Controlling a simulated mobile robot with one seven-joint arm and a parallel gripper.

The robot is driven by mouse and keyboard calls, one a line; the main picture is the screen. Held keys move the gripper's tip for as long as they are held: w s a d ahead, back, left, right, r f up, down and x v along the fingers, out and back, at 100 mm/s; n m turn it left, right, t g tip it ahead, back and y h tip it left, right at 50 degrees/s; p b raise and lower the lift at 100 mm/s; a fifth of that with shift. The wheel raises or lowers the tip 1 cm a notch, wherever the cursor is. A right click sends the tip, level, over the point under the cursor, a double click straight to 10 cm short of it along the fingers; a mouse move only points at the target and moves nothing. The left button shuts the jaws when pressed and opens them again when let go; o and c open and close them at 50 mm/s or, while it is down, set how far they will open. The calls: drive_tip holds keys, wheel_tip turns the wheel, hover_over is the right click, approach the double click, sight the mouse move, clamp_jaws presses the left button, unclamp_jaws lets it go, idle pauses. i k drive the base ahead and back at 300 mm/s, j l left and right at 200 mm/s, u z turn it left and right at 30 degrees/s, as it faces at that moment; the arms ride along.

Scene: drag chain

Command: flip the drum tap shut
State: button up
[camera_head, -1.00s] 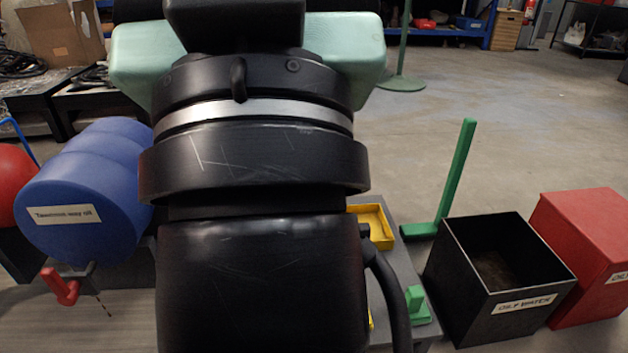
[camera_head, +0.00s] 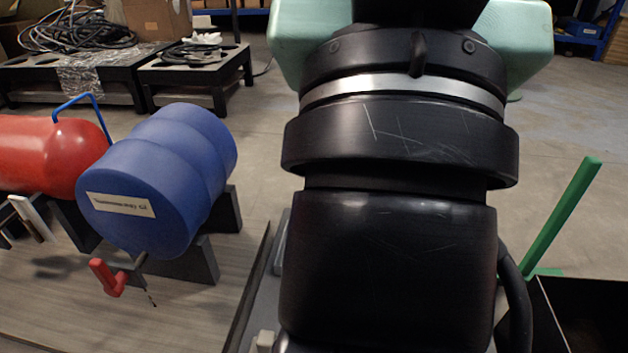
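The blue drum (camera_head: 165,185) lies on its side in a dark cradle (camera_head: 200,262), at the left in the head view, with a white label on its front end. Its tap has a red handle (camera_head: 108,278) and a grey body (camera_head: 138,264) low at the front of the drum. A thin dark streak hangs below the spout, like a drip or thin stream. My arm fills the middle and right of the picture. My gripper is not visible, so its state and what it holds do not show.
A red tank (camera_head: 45,155) with a blue bar lies left of the drum. Black tables (camera_head: 110,75) with cables stand behind. A green post (camera_head: 565,215) and a dark open bin (camera_head: 590,310) are at the right. Floor behind the drum is clear.

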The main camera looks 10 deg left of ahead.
sight(114, 287)
drive_tip(key=k+j+u, duration=0.15)
drive_tip(key=j+u, duration=0.15)
drive_tip(key=j, duration=0.6)
drive_tip(key=j+u, duration=0.3)
drive_tip(key=j, duration=0.6)
